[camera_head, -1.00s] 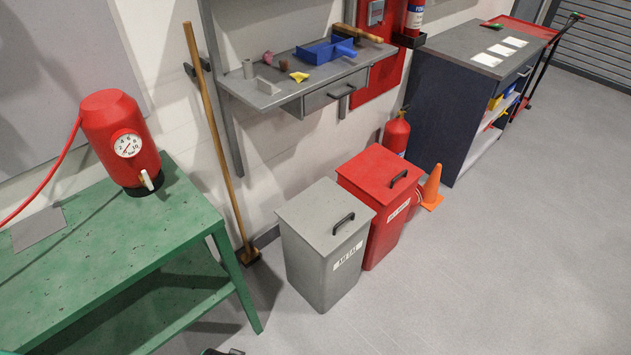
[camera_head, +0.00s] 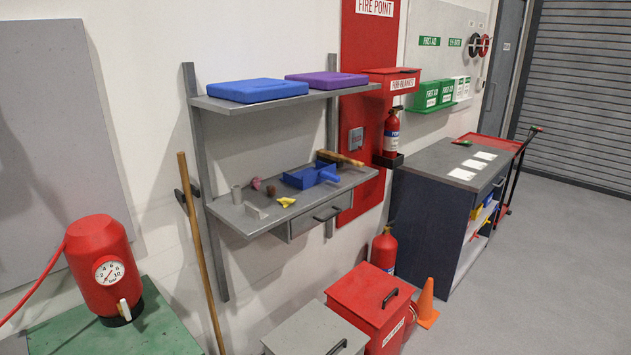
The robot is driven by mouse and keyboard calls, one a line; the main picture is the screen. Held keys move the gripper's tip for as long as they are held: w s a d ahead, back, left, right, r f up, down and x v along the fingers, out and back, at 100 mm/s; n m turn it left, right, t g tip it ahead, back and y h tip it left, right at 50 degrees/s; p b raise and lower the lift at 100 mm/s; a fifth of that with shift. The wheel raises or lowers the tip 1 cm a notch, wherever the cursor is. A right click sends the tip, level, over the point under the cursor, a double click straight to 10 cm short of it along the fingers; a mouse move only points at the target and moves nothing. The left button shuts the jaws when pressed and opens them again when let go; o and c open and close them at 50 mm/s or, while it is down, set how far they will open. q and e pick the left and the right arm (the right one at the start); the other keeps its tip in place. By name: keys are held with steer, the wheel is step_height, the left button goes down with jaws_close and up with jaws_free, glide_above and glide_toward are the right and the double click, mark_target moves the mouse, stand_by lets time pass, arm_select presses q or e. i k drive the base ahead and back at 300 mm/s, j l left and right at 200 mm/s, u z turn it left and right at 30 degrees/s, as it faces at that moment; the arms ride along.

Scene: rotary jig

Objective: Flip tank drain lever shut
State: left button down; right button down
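A red tank (camera_head: 98,262) with a round white gauge (camera_head: 109,271) stands upright on a green bench (camera_head: 160,335) at the lower left. A small pale drain lever (camera_head: 124,311) shows low on its front, near the black base. The lever looks roughly upright, slightly tilted; it is too small to tell its exact setting. A red hose (camera_head: 36,283) runs from the tank's left side out of the picture. Neither of my grippers is in view.
A grey wall shelf (camera_head: 290,205) with small items and a drawer is right of the tank. A wooden pole (camera_head: 201,255) leans between them. Grey (camera_head: 315,332) and red (camera_head: 368,298) bins stand below. An orange cone (camera_head: 427,303) is beside them. Open floor lies at the right.

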mark_target(126, 314)
steer(key=j+u, duration=0.1)
steer(key=u, duration=0.3)
steer(key=j+u, duration=0.15)
steer(key=u, duration=0.2)
steer(key=j+u, duration=0.1)
steer(key=u, duration=0.3)
steer(key=i, duration=0.85)
